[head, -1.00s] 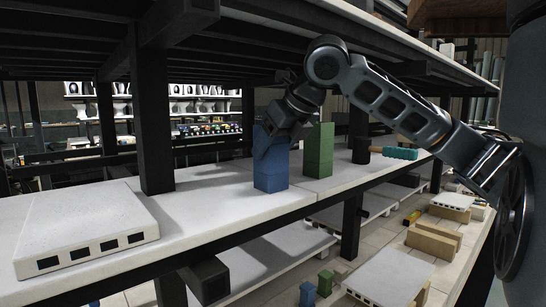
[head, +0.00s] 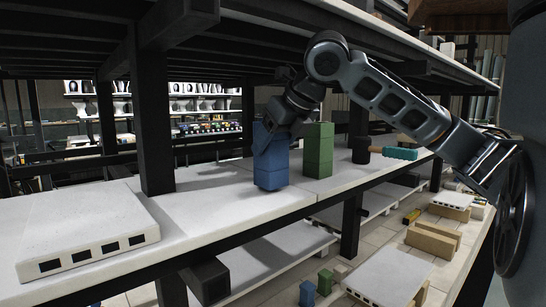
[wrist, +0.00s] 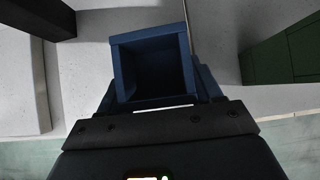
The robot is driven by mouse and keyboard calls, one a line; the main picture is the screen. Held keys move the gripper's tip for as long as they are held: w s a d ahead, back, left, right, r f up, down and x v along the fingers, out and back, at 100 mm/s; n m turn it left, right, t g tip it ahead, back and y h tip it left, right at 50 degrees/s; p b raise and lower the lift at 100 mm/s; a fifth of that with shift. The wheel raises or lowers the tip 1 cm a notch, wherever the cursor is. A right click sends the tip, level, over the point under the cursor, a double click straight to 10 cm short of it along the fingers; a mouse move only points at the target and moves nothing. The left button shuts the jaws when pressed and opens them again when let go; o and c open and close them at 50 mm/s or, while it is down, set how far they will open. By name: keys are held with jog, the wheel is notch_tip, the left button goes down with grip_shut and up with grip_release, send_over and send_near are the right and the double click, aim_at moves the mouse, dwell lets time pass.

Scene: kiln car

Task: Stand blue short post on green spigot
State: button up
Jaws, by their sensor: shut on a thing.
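A blue square post (head: 270,175) is upright at the front of the middle shelf, in my gripper (head: 272,142). The wrist view shows its hollow square top (wrist: 152,65) close in front of the gripper (wrist: 155,100). My gripper is shut on this blue post, and its fingers partly hide the post's upper part. The post's foot is at or just above the shelf surface; I cannot tell the exact gap. A green square post (head: 319,150) stands close to its right, apart from it, and shows at the right of the wrist view (wrist: 290,52). I cannot make out a separate green spigot.
A white slab (head: 85,230) with square holes lies on the left of the shelf. A black upright (head: 155,120) stands behind, left of the post. A teal-handled tool (head: 400,153) lies at right. The upper shelf is close overhead. Small blue (head: 307,293) and green (head: 325,282) pieces are below.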

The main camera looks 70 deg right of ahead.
jog(key=shift+r+p, duration=1.2)
jog(key=shift+r, duration=0.5)
